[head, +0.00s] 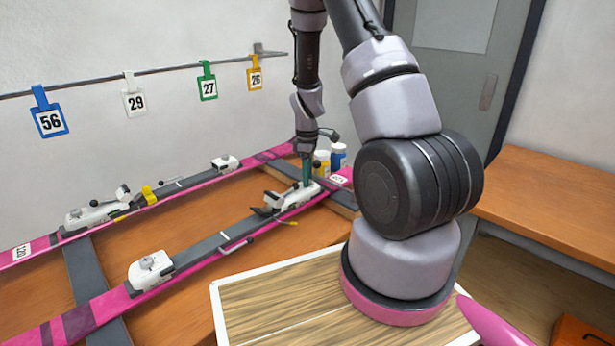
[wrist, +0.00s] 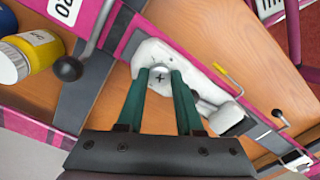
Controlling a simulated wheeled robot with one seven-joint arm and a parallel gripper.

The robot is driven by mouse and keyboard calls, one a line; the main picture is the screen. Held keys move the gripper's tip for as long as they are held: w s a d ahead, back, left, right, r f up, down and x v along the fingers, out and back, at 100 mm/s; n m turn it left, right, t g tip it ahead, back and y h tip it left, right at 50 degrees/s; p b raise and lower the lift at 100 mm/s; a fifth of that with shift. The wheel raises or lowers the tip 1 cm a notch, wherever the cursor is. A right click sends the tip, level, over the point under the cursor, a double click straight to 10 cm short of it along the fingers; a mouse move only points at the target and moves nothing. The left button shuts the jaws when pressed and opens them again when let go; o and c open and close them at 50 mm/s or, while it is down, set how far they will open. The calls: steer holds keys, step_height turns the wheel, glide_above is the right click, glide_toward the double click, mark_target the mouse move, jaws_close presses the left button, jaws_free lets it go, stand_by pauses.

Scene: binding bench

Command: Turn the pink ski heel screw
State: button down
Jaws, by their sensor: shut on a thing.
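The near pink ski (head: 195,268) lies across the bench with a white binding on it. Its white heel piece (head: 297,196) is at the far end, below my gripper (head: 307,182). In the wrist view the heel screw (wrist: 160,76), a round grey head with a cross slot, sits in the white heel piece (wrist: 152,52). The two green fingers of my gripper (wrist: 160,80) point down on either side of the screw head and are shut on it. In the head view the screw is hidden by the fingers.
A second pink ski (head: 45,246) with bindings lies behind. Yellow-labelled and blue jars (head: 338,157) stand close to the gripper, with a black-knobbed lever (wrist: 66,68) nearby. Number tags (head: 133,102) hang on a wall rail. A wood-topped board (head: 270,305) lies in front.

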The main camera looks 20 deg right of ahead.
steer(key=shift+m, duration=0.3)
steer(key=m, duration=0.5)
steer(key=shift+m, duration=0.3)
steer(key=m, duration=1.1)
steer(key=shift+m, duration=0.3)
steer(key=m, duration=0.6)
steer(key=c, duration=0.6)
jaws_free()
steer(key=shift+o, duration=0.2)
